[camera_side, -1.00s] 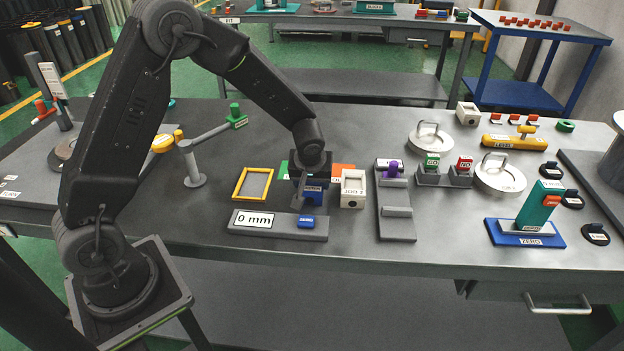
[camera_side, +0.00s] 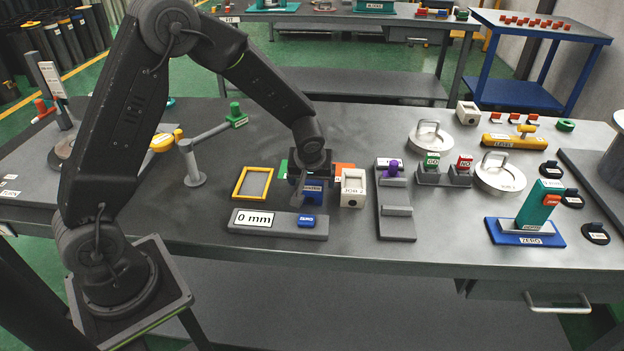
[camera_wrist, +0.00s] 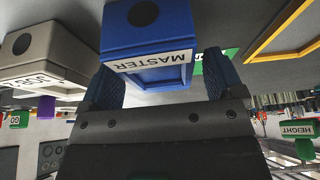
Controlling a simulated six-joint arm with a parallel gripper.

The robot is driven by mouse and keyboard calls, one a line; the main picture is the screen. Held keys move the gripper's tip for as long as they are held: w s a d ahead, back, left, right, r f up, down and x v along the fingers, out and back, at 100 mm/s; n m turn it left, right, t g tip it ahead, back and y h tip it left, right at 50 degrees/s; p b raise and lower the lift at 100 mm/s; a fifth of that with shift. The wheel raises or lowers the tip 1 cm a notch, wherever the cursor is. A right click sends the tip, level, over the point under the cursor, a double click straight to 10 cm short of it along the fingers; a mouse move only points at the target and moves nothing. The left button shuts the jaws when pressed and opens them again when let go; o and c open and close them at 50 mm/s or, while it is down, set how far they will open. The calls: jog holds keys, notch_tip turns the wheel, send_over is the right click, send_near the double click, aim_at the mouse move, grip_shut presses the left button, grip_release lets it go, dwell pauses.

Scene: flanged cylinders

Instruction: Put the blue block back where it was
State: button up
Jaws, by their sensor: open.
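A blue box-shaped block labelled MASTER (camera_wrist: 147,50) fills the upper middle of the wrist view, upside down, with a dark round spot on one face. It also shows partly in the side view (camera_side: 313,190), under my gripper, beside the white JOB 2 box. My gripper (camera_wrist: 160,82) is open, with one finger on each side of the MASTER block; a gap shows at the right finger, and contact at the left cannot be told. In the side view my gripper (camera_side: 309,194) points down and hides part of the block.
The JOB 2 box (camera_side: 352,188) stands close right of my gripper. A yellow frame (camera_side: 253,183) lies to the left, green and orange pieces (camera_side: 344,169) behind. A grey stepped stand (camera_side: 396,210) with a purple piece is further right.

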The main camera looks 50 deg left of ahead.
jog(key=s+d+r+m+t+h, duration=0.1)
jog(key=s+d+r+m, duration=0.1)
jog(key=s+r, duration=0.55)
jog(key=s+d+r+m, duration=0.1)
jog(key=s+d+r, duration=0.3)
jog(key=r, duration=0.7)
jog(key=s+d+r+m+t+h, duration=0.1)
jog(key=s+m, duration=0.5)
jog(key=s, duration=0.7)
jog(key=shift+s+d+r+h, duration=0.2)
jog(key=shift+d+r+h, duration=0.3)
jog(key=shift+r, duration=0.55)
jog(key=shift+a, duration=0.15)
